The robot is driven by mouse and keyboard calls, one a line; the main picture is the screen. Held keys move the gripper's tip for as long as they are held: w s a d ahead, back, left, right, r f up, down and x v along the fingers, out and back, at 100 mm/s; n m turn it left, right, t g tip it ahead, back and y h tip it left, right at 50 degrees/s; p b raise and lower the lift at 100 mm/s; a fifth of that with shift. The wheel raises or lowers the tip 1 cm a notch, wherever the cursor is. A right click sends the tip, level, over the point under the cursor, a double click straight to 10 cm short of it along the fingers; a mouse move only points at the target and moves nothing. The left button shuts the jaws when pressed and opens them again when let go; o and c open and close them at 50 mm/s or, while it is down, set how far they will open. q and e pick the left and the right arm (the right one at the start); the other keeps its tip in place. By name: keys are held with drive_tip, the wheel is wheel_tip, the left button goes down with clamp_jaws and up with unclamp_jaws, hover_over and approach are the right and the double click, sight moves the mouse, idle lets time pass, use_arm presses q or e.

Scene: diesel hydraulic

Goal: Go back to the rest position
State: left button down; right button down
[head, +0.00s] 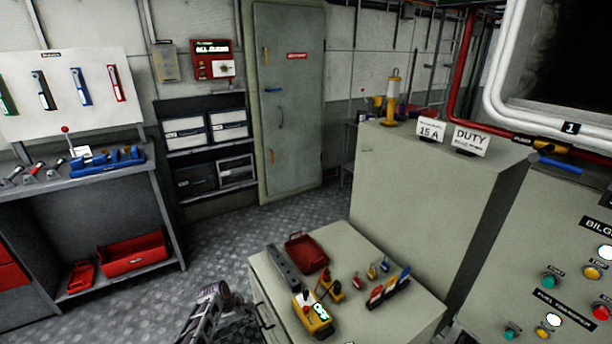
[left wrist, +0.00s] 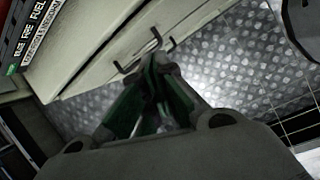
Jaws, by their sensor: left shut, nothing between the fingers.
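My left gripper (head: 228,298) shows at the bottom of the head view, left of the low grey-green cabinet (head: 412,318) and over the metal floor. In the left wrist view its fingers (left wrist: 158,66) are together with nothing between them. The fingertips appear close to a dark handle on a pale cabinet front; I cannot tell if they touch it. My right gripper is not in view.
On the low cabinet lie a red tray (head: 307,252), a yellow meter (head: 312,318) and several small coloured parts. A tall cabinet (head: 425,180) stands behind it. A workbench (head: 75,186) is at left. Chequered floor (head: 235,235) between is clear.

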use_arm(q)
drive_tip(key=w+a+m+t+y, duration=0.3)
drive_tip(key=w+a+m+t, duration=0.3)
drive_tip(key=m, duration=0.9)
drive_tip(key=s+a+f+m+g+y, duration=0.2)
drive_tip(key=s+f+m, duration=0.5)
drive_tip(key=s+f, duration=1.5)
drive_tip(key=s+a+f+g, duration=0.1)
drive_tip(key=s+f, duration=0.3)
drive_tip(key=s, duration=1.5)
drive_tip(key=s+a+f+g, duration=0.1)
drive_tip(key=s+f+g, duration=0.3)
drive_tip(key=s, duration=1.6)
drive_tip(key=shift+a+m+g+h, duration=0.15)
drive_tip(key=shift+m+g+h, duration=0.15)
